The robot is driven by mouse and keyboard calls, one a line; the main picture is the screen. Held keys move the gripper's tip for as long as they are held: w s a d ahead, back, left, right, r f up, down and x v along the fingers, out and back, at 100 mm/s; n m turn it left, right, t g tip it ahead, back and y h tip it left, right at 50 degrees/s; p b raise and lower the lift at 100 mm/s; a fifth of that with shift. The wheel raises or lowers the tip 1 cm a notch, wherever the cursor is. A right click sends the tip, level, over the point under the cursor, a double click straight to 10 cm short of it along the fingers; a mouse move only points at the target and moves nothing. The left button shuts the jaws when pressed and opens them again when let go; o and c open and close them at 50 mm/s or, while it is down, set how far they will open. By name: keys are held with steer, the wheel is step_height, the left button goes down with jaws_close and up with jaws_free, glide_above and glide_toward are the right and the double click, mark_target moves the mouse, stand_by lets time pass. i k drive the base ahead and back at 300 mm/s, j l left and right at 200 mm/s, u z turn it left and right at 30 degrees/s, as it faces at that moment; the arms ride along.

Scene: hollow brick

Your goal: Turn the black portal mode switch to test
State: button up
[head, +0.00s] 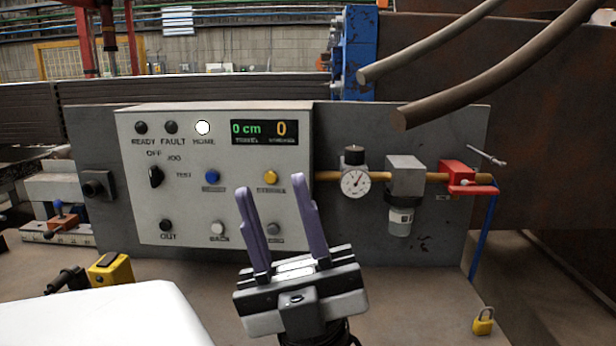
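The black mode switch (156,177) is a small knob on the left of the pale control panel (205,237). The labels OFF, JOG and TEST run from above it round to its right. The knob stands roughly upright, its upper end towards OFF; its exact setting is hard to read at this size. My gripper (271,184) is open and empty, its two purple fingers pointing up.
The panel has lamps, a display (264,132), a blue button (211,177) and a yellow button (271,177). A gauge (355,181) and red valve (457,178) are on the right. A yellow padlock (483,321) and yellow-black device (110,269) lie on the bench.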

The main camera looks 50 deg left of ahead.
mark_target(156, 175)
steer(key=u, duration=1.95)
